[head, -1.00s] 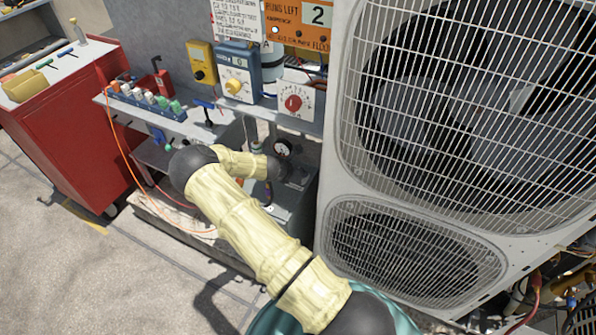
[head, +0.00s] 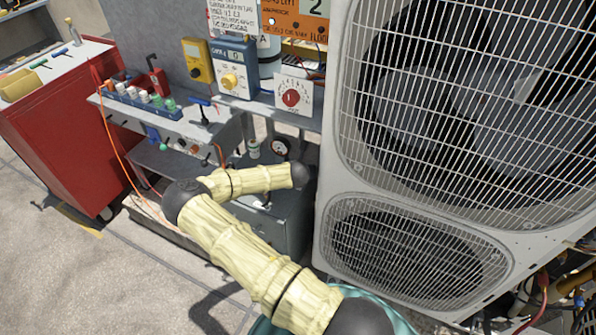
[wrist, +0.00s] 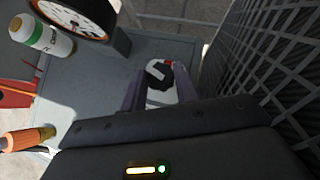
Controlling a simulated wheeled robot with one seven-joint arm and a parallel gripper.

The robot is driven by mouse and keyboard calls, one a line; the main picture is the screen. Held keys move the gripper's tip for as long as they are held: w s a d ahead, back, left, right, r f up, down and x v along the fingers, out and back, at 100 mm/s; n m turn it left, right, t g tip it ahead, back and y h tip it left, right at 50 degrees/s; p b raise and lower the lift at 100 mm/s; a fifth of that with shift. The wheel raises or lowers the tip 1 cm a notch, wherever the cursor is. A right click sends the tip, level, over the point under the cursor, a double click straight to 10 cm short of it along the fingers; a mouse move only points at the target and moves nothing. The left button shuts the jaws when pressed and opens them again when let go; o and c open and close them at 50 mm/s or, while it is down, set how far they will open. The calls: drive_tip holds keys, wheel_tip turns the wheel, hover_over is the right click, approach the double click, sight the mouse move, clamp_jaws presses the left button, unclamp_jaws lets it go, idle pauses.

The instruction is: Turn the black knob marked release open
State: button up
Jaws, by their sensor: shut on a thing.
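A black knob (wrist: 160,77) with a white mark and a bit of red beside it shows in the wrist view, on top of a grey box (wrist: 95,75). My gripper (wrist: 160,80) reaches down to it, one finger on each side, and is shut on it. No lettering on the knob is readable. In the head view my arm's end covers the knob and the gripper; the grey box (head: 290,222) shows below the arm.
A round gauge (head: 281,148) and a small white bottle (wrist: 42,36) stand close to the gripper. The condenser's grille (wrist: 275,65) rises close on the right. A shelf with a meter (head: 234,70) and a red dial (head: 291,97) is behind; a red cabinet (head: 60,130) is left.

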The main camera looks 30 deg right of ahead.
idle(0.4)
drive_tip(key=o, duration=1)
